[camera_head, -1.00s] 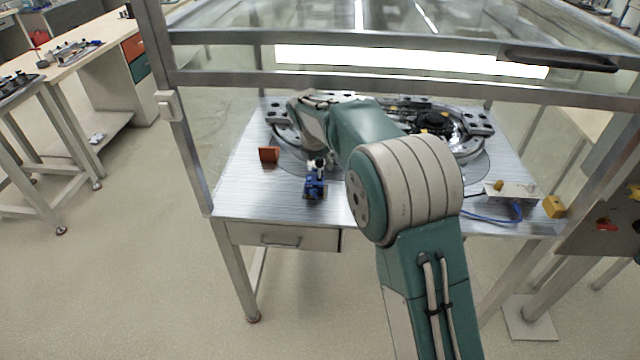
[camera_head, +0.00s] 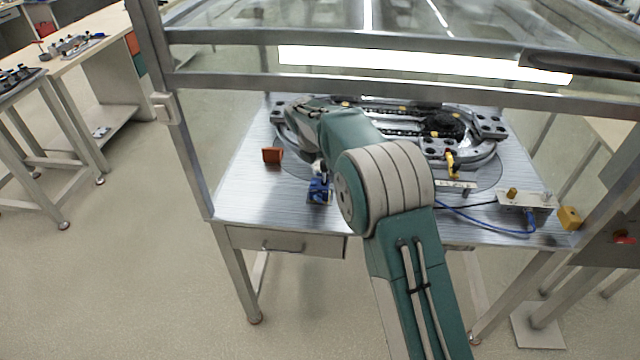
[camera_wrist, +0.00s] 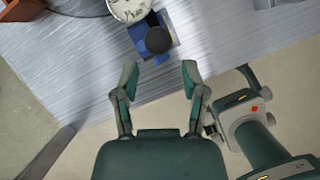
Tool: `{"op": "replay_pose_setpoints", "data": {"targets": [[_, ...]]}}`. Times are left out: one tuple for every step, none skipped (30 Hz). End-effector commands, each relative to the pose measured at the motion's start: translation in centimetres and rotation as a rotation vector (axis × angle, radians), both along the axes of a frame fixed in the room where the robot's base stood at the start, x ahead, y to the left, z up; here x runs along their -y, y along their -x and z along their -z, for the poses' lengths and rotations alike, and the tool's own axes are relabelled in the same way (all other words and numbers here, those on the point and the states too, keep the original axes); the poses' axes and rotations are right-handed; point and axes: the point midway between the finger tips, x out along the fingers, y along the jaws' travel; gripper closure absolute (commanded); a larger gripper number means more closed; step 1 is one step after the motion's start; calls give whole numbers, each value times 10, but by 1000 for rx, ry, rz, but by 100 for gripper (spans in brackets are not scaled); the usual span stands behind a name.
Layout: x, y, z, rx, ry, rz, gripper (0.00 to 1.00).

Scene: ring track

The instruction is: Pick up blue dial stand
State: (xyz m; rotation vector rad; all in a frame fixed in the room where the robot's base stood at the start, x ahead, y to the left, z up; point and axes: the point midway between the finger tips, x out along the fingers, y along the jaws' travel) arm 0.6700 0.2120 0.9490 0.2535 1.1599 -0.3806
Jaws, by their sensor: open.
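The blue dial stand (camera_head: 319,189) stands on the front part of the metal table, left of my arm in the head view. In the wrist view the blue stand (camera_wrist: 164,46) shows with a round white dial and a dark round knob over it. My gripper (camera_wrist: 160,80) is open, its two fingers spread apart. The stand lies just beyond the fingertips, roughly centred between them, and nothing is between the fingers. In the head view the gripper is largely hidden behind my forearm and hard to make out.
The metal table (camera_head: 245,190) carries a ring track (camera_head: 480,152) behind my arm. An orange-brown block (camera_head: 272,155) stands left of the stand. A grey box (camera_head: 527,200) with a blue cable and a yellow block (camera_head: 569,218) are at the right. A metal frame rail (camera_head: 370,88) crosses above.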

Motion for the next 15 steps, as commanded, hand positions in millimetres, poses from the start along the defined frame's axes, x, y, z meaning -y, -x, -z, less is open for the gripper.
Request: {"op": "replay_pose_setpoints", "data": {"targets": [[0,-1,3,-2,1,-1,44],[1,-2,6,-2,1,-1,44],[1,-4,10,-2,1,-1,44],[2,-5,14,-2,1,-1,44],[2,-6,17,-2,1,-1,44],[3,-8,21,-2,2,0,44],[4,-9,25,-2,2,0,44],[4,-11,29,-3,2,0,44],[5,-13,33,-2,2,0,44],[5,-15,38,-2,2,0,44],[6,-17,43,-2,2,0,44],[6,-20,48,-2,2,0,44],[7,-22,53,-3,2,0,44],[8,-23,57,-3,2,0,44],[8,-25,61,-2,2,0,44]]}}
